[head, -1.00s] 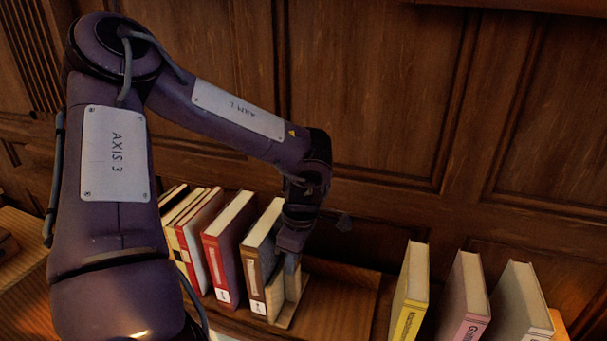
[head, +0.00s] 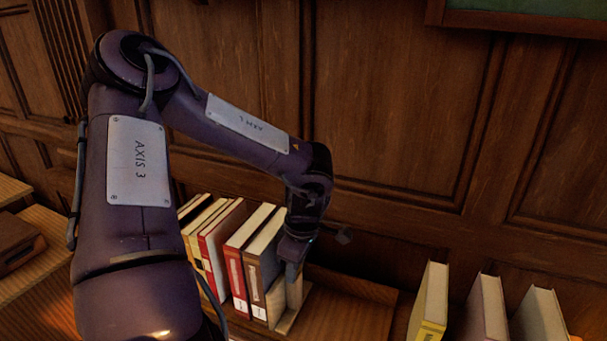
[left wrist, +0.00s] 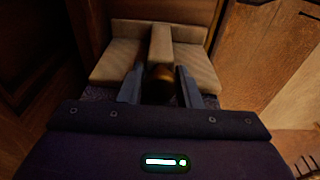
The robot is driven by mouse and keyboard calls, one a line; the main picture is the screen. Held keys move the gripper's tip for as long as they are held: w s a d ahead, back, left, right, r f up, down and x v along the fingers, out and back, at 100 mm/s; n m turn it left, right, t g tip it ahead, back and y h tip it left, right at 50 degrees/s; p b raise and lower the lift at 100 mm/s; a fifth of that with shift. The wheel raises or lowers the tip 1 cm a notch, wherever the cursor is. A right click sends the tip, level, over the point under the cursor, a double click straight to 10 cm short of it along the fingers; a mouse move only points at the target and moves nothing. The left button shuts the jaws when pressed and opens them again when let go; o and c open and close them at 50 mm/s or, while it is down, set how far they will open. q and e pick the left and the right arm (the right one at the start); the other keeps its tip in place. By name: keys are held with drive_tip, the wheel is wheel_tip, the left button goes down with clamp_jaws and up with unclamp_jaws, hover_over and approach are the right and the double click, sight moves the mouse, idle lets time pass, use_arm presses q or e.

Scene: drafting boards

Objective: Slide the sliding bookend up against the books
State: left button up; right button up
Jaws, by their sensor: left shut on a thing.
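The sliding bookend (head: 290,306) is a pale wooden piece standing on the shelf at the right end of the left row of books. It also shows in the left wrist view (left wrist: 196,64), with a raised middle rib. My left gripper (head: 292,270) reaches down to it from above and is shut on it, its grey fingers (left wrist: 160,88) on either side of the rib. The brown book (head: 256,285) stands right beside the bookend, seemingly touching. The red book (head: 235,275) stands close against the brown one. Further books (head: 203,225) are partly hidden by my arm. My right gripper is not in view.
A yellow book (head: 431,300), a pink book (head: 487,305) and a pale book (head: 540,315) stand apart at the right. Bare shelf (head: 350,305) lies between them and the bookend. A panelled wooden wall (head: 400,120) rises behind.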

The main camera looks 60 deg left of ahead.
use_arm(q)
drive_tip(key=shift+s+a+r+p, duration=0.1)
drive_tip(key=shift+s+a+p, duration=0.25)
drive_tip(key=shift+a, duration=0.3)
drive_tip(key=shift+s+a+r+p, duration=0.1)
drive_tip(key=shift+s+a+p, duration=0.25)
drive_tip(key=shift+a, duration=0.3)
drive_tip(key=shift+s+a+f, duration=0.15)
drive_tip(key=shift+s+a, duration=0.05)
drive_tip(key=shift+a, duration=0.15)
drive_tip(key=shift+s+a+p, duration=0.3)
drive_tip(key=shift+a+p, duration=0.1)
drive_tip(key=shift+a, duration=0.1)
drive_tip(key=shift+s+a+p, duration=0.25)
drive_tip(key=shift+a+p, duration=0.1)
drive_tip(key=shift+a, duration=0.1)
drive_tip(key=o, duration=1)
